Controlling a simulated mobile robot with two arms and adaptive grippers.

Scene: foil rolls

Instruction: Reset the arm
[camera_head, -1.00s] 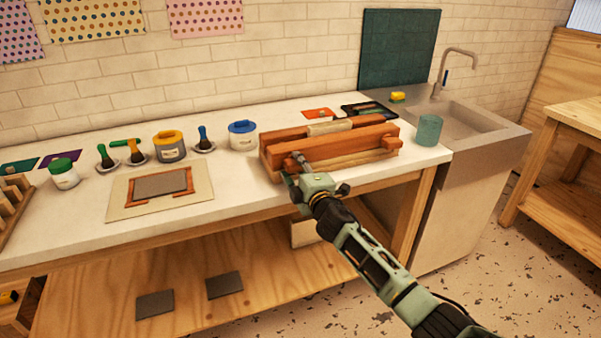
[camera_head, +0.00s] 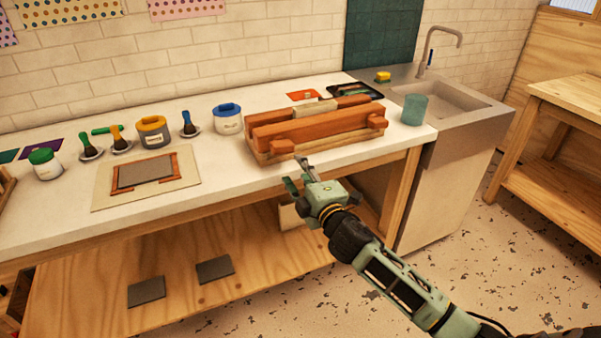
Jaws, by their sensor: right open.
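My right arm comes in from the lower right, and its green-grey right gripper (camera_head: 298,177) is open, with nothing seen between its fingers. It hangs in front of the worktop's front edge, just below and in front of a wooden press-like rack with reddish rollers or bars (camera_head: 312,130). The gripper looks apart from the rack. My left gripper is not in view.
The white worktop (camera_head: 60,222) holds jars (camera_head: 153,132), brushes (camera_head: 188,124), a framed grey plate on a board (camera_head: 145,172) and a teal cup (camera_head: 414,109). A sink (camera_head: 445,105) is at the right. Grey plates (camera_head: 215,268) lie on the lower shelf. Open floor lies at the right.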

